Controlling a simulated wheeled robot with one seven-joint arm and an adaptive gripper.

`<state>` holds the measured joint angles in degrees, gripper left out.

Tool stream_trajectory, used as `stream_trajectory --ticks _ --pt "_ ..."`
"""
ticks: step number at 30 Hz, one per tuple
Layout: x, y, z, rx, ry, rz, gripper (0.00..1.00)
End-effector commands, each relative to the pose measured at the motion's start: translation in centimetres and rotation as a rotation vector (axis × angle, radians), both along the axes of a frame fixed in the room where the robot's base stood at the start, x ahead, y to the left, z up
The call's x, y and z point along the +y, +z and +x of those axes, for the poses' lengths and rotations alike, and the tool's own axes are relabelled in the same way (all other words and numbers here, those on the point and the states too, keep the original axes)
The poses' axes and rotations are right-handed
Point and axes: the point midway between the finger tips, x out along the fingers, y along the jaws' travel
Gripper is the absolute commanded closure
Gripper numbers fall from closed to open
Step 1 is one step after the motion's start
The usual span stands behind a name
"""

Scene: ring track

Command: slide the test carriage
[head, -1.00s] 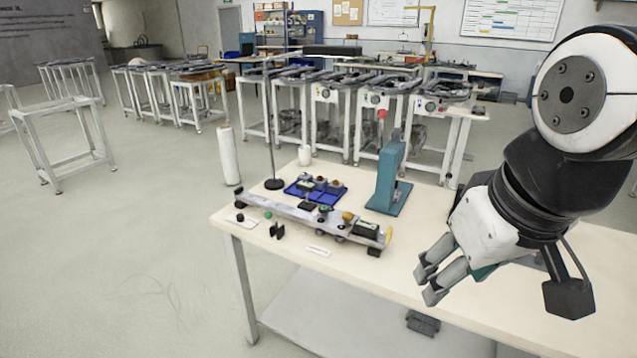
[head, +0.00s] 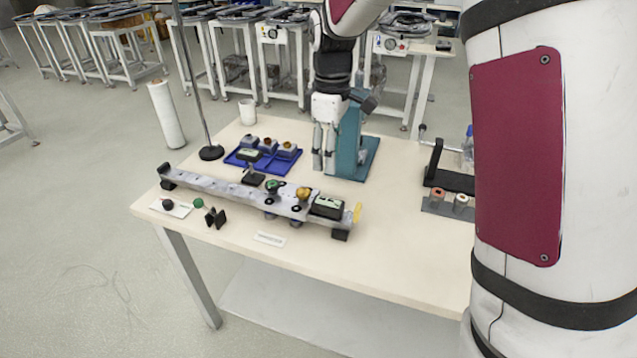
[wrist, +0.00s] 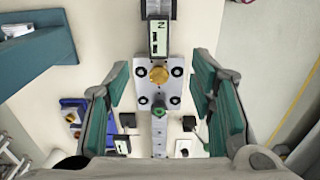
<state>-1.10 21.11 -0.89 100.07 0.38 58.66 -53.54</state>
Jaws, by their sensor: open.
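The test carriage, seemingly the grey plate with a brass knob and black round fittings (wrist: 177,89), sits on a long metal rail (head: 222,189) on the bench. Its brass knob (head: 304,192) shows in the head view, with a green knob (head: 273,186) to its left and a box with a display (head: 327,207) to its right. My gripper (head: 324,163) is open and empty, pointing down. In the wrist view its teal-padded fingers (wrist: 163,103) are spread on either side of the carriage, with gaps. It appears to be above the carriage; the height is unclear.
A teal press (head: 351,152) stands close behind my gripper. A blue tray (head: 239,161) and a rod stand (head: 211,153) are behind the rail. A black bracket (head: 449,181) is at right. Small parts and a label card (head: 270,239) lie in front; the front right bench is clear.

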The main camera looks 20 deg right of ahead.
Motion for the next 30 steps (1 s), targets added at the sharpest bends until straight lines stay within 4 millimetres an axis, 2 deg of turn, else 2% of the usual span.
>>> stream_trajectory --ticks 5,8,21,24,30 --pt "0.0 -1.3 0.2 0.005 0.009 0.0 0.5" --pt "0.0 -2.8 0.2 0.006 0.008 0.0 0.5" --pt "0.0 -11.1 0.1 0.006 0.007 0.0 0.5" --pt "0.0 -12.5 0.1 0.006 0.006 0.0 0.5" --pt "0.0 -13.9 0.1 0.005 0.007 0.0 0.5"
